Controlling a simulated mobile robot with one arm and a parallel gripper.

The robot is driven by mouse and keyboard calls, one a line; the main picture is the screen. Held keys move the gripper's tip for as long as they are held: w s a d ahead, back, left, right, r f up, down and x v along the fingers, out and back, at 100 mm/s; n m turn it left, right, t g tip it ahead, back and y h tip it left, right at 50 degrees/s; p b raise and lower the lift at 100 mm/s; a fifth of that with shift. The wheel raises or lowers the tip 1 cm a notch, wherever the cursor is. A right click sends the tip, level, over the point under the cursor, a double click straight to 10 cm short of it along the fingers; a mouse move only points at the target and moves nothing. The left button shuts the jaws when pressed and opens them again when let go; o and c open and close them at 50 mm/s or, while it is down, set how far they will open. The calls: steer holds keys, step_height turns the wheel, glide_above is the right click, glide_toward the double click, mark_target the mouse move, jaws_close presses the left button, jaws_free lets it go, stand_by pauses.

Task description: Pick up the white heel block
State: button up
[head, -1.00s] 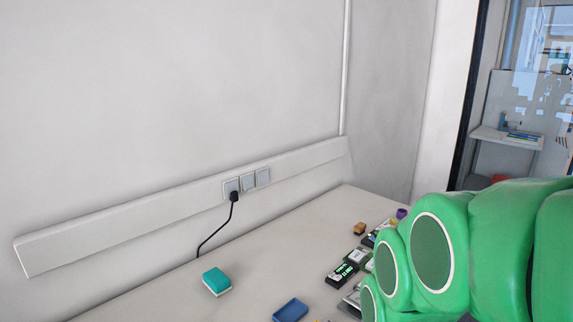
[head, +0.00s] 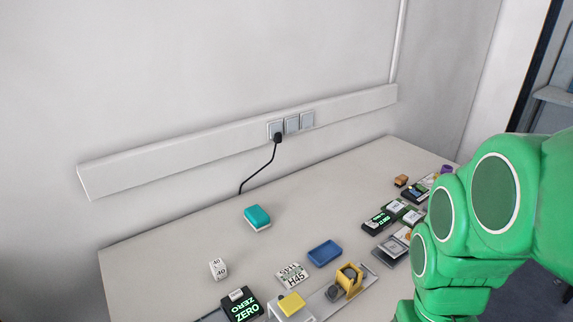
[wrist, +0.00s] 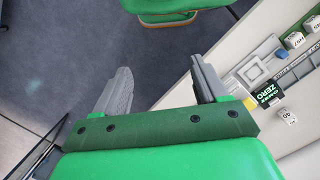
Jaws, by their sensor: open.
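Several small white blocks are on the table, and I cannot tell surely which is the heel block. One marked 40 (head: 218,269) stands at the left; it also shows in the wrist view (wrist: 288,116). A flatter one marked H45 (head: 292,275) lies near the middle. Others (head: 395,207) sit among dark devices at the right. My gripper (wrist: 161,66) is open and empty in the wrist view, above the floor beside the table edge, apart from every block. In the head view my green arm is at the right and hides part of the table; the gripper does not show.
The table (head: 160,258) also carries a teal-and-white block (head: 257,217), a blue tray (head: 324,253), a fixture with yellow parts (head: 349,281) and a dark ZERO display (head: 241,305). A wall with sockets (head: 291,124) stands behind. The table's back left is clear.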

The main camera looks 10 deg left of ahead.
steer(key=w+a+f+n+h, duration=0.25)
steer(key=w+a+n, duration=0.2)
steer(key=w, duration=0.65)
steer(key=w+a+f+n+h, duration=0.1)
steer(key=w+a+n+h, duration=0.3)
steer(key=w, duration=0.7)
steer(key=n+t+h, duration=0.3)
steer(key=n+t, duration=0.6)
steer(key=n, duration=0.5)
glide_above(224, 266)
steer(key=d, duration=0.2)
step_height(224, 266, down, 16)
steer(key=s+a+f+n, duration=0.1)
steer(key=a, duration=0.1)
steer(key=a+f+t, duration=0.1)
steer(key=a, duration=0.2)
steer(key=s+a+f+n+t, duration=0.1)
steer(key=a+f, duration=0.1)
steer(key=shift+s+a+n, duration=0.3)
steer(key=shift+s+n, duration=0.05)
steer(key=shift+s+a+f, duration=0.25)
steer(key=shift+s, duration=0.05)
steer(key=shift+x, duration=3.8)
steer(key=shift+w+r, duration=0.2)
